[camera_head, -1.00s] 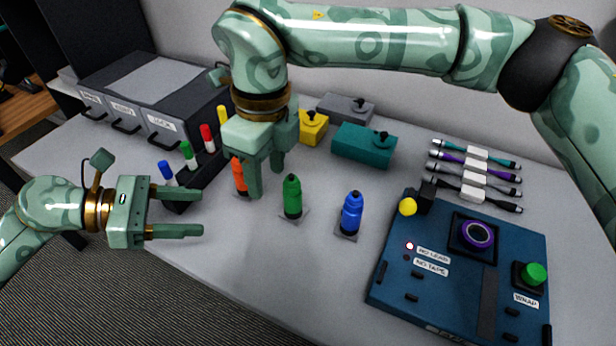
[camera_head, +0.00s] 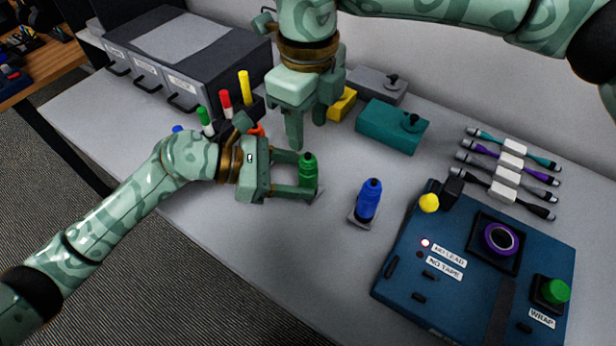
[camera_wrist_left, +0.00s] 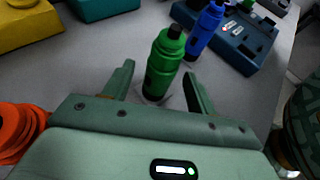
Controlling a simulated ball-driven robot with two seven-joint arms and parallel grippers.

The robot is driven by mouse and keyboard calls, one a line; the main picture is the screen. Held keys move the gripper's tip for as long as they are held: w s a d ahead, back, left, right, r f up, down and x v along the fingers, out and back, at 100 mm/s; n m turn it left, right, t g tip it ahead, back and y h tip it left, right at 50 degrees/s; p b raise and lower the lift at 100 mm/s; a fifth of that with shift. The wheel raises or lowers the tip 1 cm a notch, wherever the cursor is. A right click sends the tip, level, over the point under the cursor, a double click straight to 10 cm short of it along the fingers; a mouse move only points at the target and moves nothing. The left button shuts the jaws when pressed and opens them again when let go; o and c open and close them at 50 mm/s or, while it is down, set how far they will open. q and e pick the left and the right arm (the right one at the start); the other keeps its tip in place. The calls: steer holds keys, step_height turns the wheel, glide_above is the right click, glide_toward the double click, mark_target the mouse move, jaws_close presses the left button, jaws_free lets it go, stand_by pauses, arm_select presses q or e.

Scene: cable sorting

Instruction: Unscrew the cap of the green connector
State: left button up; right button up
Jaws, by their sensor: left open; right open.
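The green connector (camera_head: 308,170) stands upright on a small grey base, its cap (camera_head: 307,157) at the top. It also shows in the left wrist view (camera_wrist_left: 163,66), between and just beyond the fingers, with a dark tip on top. My left gripper (camera_head: 300,178) is open, with its fingers on either side of the green connector; contact cannot be told. In the left wrist view its fingers (camera_wrist_left: 158,84) are spread apart. My right gripper (camera_head: 306,122) is open and points down, above and behind the green connector.
A blue connector (camera_head: 368,200) stands to the right. An orange connector (camera_head: 257,130) is mostly hidden behind my left gripper. A blue wrap machine (camera_head: 400,300) fills the right front. Teal (camera_head: 385,128) and yellow (camera_head: 341,104) boxes stand behind. The table front is clear.

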arm_select(q)
steer(key=shift+x, duration=1.15)
